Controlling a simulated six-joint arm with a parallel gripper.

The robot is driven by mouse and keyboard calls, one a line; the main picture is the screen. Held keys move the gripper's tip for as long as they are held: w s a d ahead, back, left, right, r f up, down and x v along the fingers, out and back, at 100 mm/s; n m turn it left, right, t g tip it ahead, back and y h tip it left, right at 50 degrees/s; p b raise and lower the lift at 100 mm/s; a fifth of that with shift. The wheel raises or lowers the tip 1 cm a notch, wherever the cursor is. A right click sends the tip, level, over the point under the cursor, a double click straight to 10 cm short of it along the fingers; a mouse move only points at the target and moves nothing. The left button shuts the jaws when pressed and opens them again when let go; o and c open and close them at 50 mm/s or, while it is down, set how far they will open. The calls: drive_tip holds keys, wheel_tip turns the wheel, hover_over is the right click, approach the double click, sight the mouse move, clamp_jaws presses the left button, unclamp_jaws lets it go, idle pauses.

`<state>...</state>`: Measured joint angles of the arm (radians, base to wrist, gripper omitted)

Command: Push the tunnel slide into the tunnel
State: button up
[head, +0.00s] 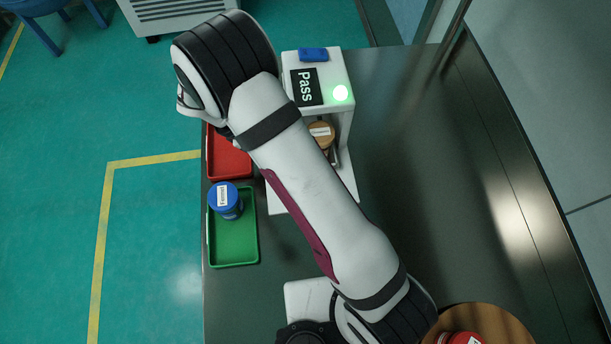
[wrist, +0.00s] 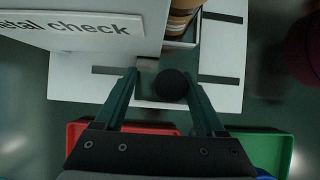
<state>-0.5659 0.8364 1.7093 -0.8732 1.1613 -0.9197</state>
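The tunnel (head: 318,88) is a white housing with a "Pass" screen and a lit green lamp; its "metal check" side shows in the wrist view (wrist: 80,35). The tunnel slide (wrist: 184,43) is a narrow tray on the white base, with a round black knob (wrist: 171,86) at its near end. A jar with a brown lid (head: 321,131) stands on it, at the tunnel opening; my arm partly hides this in the head view. My gripper (wrist: 161,74) is open, with its fingers either side of the knob. Contact with the right finger cannot be told.
A red tray (head: 229,165) and a green tray (head: 233,258) lie left of the base. A blue jar (head: 226,201) stands at the green tray. A wooden disc (head: 492,318) with red-lidded jars is at bottom right. The table's right side is clear.

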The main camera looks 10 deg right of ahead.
drive_tip(key=shift+w, duration=2.9)
drive_tip(key=shift+o, duration=0.3)
drive_tip(key=o, duration=0.4)
drive_tip(key=v, duration=0.9)
